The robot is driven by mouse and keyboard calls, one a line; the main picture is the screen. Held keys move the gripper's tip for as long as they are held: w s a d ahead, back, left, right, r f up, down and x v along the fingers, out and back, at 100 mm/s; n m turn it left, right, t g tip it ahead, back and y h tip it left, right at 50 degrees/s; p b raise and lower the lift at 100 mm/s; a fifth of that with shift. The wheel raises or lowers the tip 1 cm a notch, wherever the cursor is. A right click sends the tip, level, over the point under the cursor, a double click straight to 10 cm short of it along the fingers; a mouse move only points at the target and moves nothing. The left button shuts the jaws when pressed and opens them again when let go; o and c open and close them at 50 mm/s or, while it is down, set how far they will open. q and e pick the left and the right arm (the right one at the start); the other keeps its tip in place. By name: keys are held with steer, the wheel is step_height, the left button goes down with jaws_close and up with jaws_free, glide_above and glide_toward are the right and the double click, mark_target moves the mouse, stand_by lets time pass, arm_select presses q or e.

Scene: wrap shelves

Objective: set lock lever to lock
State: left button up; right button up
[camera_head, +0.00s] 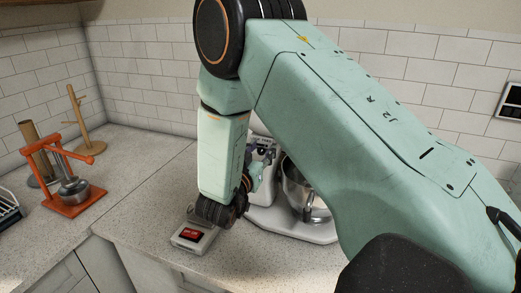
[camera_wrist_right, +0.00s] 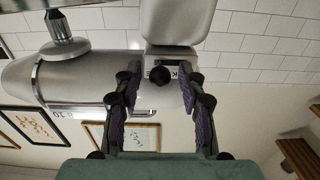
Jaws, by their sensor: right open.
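A stand mixer (camera_head: 268,222) with a pale base and a steel bowl (camera_head: 295,187) stands on the counter, partly hidden behind my right arm. In the wrist view its grey body (camera_wrist_right: 80,82) appears upside down. The lock lever shows there as a round black knob (camera_wrist_right: 160,75) in front of a partly covered label. My right gripper (camera_wrist_right: 160,82) is open, with one dark finger on each side of the knob; whether either touches it I cannot tell. In the head view the right gripper (camera_head: 254,178) is beside the mixer, facing it. My left gripper is not in view.
A small scale-like box with a red display (camera_head: 192,235) sits on the counter just below my right wrist. An orange press (camera_head: 72,190) and a wooden mug stand (camera_head: 84,120) are at the left.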

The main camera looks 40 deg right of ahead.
steer(key=shift+d+f, duration=0.1)
steer(key=shift+d, duration=0.1)
steer(key=shift+w+d+f, duration=0.15)
steer(key=shift+w+f, duration=0.05)
steer(key=shift+c, duration=1.1)
steer(key=shift+r, duration=0.1)
steer(key=c, duration=0.3)
steer(key=shift+s, duration=0.1)
jaws_close()
